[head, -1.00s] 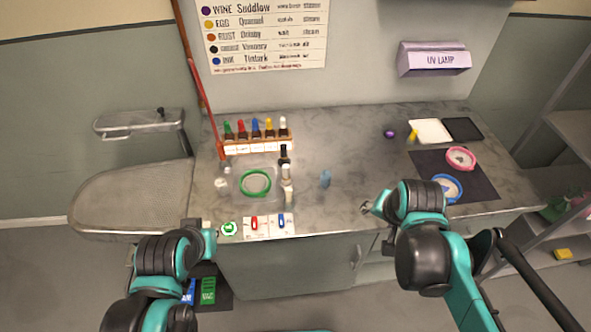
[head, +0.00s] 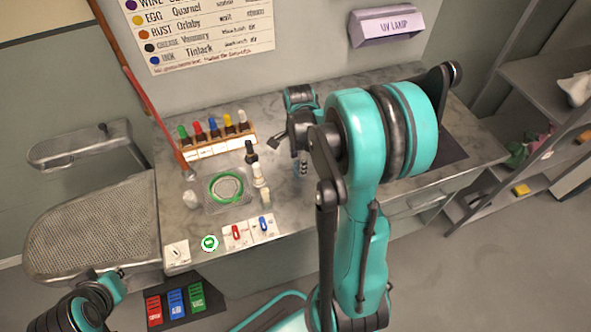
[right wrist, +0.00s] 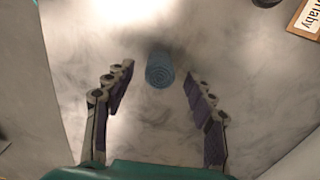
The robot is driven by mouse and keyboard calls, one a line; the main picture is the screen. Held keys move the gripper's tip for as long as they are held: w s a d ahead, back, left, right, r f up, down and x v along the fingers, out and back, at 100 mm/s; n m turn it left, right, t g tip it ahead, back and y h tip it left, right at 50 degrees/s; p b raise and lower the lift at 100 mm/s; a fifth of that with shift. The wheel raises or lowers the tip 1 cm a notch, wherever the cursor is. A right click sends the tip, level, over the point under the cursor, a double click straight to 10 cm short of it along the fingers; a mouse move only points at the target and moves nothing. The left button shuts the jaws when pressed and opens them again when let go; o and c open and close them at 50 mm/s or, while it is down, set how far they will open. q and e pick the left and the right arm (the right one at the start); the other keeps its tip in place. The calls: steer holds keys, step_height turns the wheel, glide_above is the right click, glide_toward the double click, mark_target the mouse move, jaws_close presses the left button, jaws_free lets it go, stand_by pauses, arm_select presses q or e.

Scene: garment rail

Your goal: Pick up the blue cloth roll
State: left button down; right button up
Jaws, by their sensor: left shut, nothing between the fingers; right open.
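The blue cloth roll (right wrist: 159,68) shows end-on in the right wrist view, upright on the grey worktop. My right gripper (right wrist: 158,82) is open, with one dark finger on each side of the roll and a gap on both sides. In the head view my right gripper (head: 288,154) is over the middle of the worktop (head: 285,200), and I cannot make out the roll there behind my arm. My left gripper (head: 117,287) is shut and empty at the lower left, away from the worktop.
A bottle rack (head: 218,146), dark bottle (head: 251,155), pale bottle (head: 258,176) and clear tray with a green ring (head: 226,188) stand left of my right gripper. Switches (head: 250,231) line the front edge. My right arm hides much of the worktop's right side.

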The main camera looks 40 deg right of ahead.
step_height(320, 180, down, 5)
steer(key=shift+d+r+b, duration=0.15)
steer(key=shift+r+b, duration=0.05)
steer(key=shift+b, duration=0.75)
steer(key=shift+r, duration=0.1)
steer(key=c, duration=0.9)
steer(key=shift+c, duration=0.2)
steer(key=shift+r, duration=0.1)
step_height(320, 180, up, 4)
steer(key=shift+r+p, duration=0.25)
steer(key=shift+p, duration=0.95)
steer(key=s+d+r+p, duration=0.3)
steer(key=s+d+r, duration=0.2)
steer(key=s, duration=0.5)
steer(key=shift+s+d+r, duration=0.15)
steer(key=shift+d+r, duration=0.1)
steer(key=shift+r, duration=0.4)
